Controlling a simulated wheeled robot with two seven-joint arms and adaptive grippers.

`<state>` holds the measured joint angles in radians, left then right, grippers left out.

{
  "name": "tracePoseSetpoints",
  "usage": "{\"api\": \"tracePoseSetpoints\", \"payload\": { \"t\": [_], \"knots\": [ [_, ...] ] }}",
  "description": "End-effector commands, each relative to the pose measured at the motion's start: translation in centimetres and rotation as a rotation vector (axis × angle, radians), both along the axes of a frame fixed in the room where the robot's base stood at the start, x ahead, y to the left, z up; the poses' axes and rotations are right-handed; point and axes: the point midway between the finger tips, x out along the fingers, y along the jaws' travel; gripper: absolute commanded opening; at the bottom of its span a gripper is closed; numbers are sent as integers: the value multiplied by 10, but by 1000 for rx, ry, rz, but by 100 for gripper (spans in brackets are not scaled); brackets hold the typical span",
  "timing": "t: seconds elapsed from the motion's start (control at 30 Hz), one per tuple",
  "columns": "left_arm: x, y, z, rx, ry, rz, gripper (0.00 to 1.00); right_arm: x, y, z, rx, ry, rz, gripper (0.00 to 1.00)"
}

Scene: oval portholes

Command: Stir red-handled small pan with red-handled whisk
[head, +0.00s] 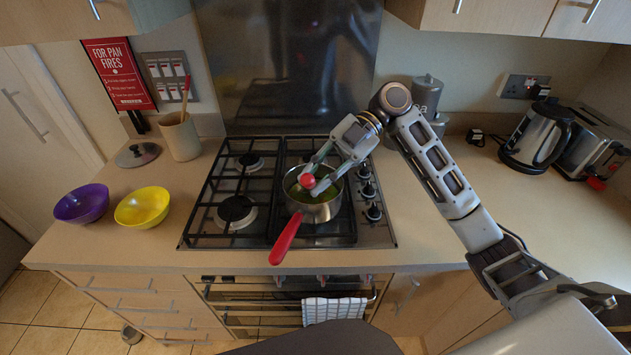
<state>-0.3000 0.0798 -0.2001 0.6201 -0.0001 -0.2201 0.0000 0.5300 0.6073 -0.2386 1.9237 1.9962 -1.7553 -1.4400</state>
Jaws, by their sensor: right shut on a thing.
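The small pan (323,212) stands on the right front part of the hob, its red handle (287,238) pointing toward the counter's front edge. Greenish contents show inside it. My right gripper (311,182) is over the pan, reaching in from the right. It is shut on the whisk (307,181), of which only the red handle end shows clearly between the fingers. The whisk's lower part is hidden by the gripper and pan, so I cannot tell how deep it sits. My left gripper is not in view.
The black-grated gas hob (237,209) has free burners on the left. A purple bowl (82,204), a yellow bowl (142,207), a lid (137,155) and a utensil pot (180,137) stand left. A kettle (536,135) and toaster (597,150) stand right.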

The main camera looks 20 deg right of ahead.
Motion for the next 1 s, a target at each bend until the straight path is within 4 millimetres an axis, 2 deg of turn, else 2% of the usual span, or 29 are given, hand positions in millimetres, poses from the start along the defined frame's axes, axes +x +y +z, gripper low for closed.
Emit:
{"api": "tracePoseSetpoints", "payload": {
  "t": [0.33, 0.87, 1.0],
  "knots": [
    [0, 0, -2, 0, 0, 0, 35, 17, -5, 1, 1, -2, 0, 0],
    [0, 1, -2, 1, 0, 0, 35, 17, -5, 0, 1, -2, 0, 0],
    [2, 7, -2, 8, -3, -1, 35, 17, -5, 0, 1, -2, 0, 0]
  ]
}}
